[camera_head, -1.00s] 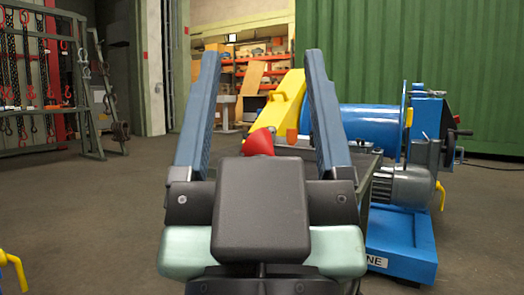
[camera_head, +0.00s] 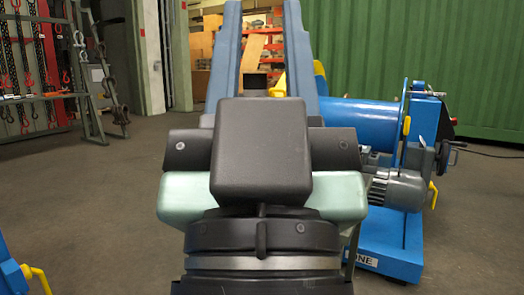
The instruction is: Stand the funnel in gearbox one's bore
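The red funnel does not show now. The blue machine (camera_head: 399,240) stands at the right, with a label ending in "ONE" (camera_head: 361,259) on its base. It carries a blue drum (camera_head: 362,124) and a grey motor (camera_head: 398,190). I cannot make out a bore from here.
A yellow part (camera_head: 278,84) and a small black part (camera_head: 255,81) show between the fingers. A rack with chains (camera_head: 100,90) stands at the far left. A blue object with a yellow handle (camera_head: 36,277) is at the lower left.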

